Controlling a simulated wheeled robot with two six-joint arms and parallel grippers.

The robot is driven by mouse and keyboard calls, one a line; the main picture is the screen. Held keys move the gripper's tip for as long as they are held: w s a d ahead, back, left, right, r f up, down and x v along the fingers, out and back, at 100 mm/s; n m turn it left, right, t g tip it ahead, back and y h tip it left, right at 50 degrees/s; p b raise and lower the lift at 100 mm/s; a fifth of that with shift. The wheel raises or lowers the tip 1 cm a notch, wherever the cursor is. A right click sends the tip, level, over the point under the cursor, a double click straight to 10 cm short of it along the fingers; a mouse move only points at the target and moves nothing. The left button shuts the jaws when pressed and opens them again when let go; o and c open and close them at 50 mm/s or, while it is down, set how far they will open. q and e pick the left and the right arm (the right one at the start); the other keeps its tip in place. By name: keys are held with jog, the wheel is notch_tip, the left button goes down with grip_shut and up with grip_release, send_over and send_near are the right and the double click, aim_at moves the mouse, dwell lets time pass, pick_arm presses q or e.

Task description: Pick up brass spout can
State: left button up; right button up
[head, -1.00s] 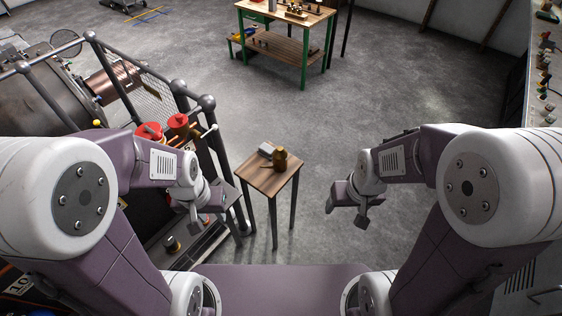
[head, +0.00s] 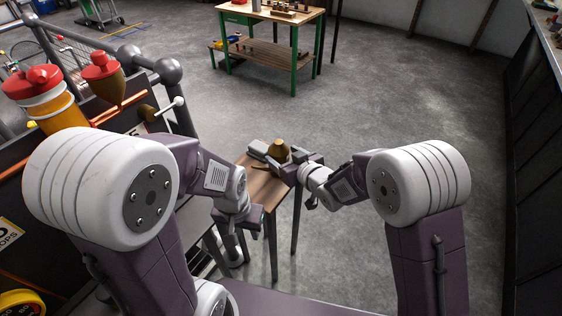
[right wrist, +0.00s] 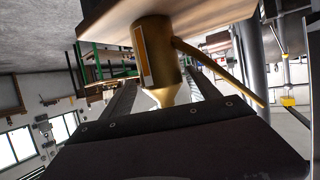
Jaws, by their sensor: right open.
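The brass spout can (head: 280,152) stands upright on a small wooden side table (head: 262,190) in the head view. It has a cone-shaped top. My right gripper (head: 291,171) is at the table's right side, close to the can, and partly hides its lower part. In the right wrist view the picture is upside down; the can (right wrist: 160,55) shows between the two open fingers (right wrist: 163,92), its thin spout slanting off to the right. The can still stands on the tabletop (right wrist: 110,20). My left gripper (head: 243,228) hangs low beside the table's left front; its jaw opening is unclear.
A grey object (head: 257,148) lies on the side table just left of the can. Red-capped containers (head: 35,85) and a dark railing (head: 95,45) stand at left. A green-legged workbench (head: 265,40) is at the back. The floor (head: 400,110) at right is clear.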

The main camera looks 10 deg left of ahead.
jog(key=b+x, duration=0.1)
jog(key=x, duration=0.5)
jog(key=shift+w+a+f, duration=0.15)
jog(key=shift+a+f, duration=0.1)
jog(key=shift+r, duration=0.1)
grip_shut()
jog(key=shift+r, duration=0.1)
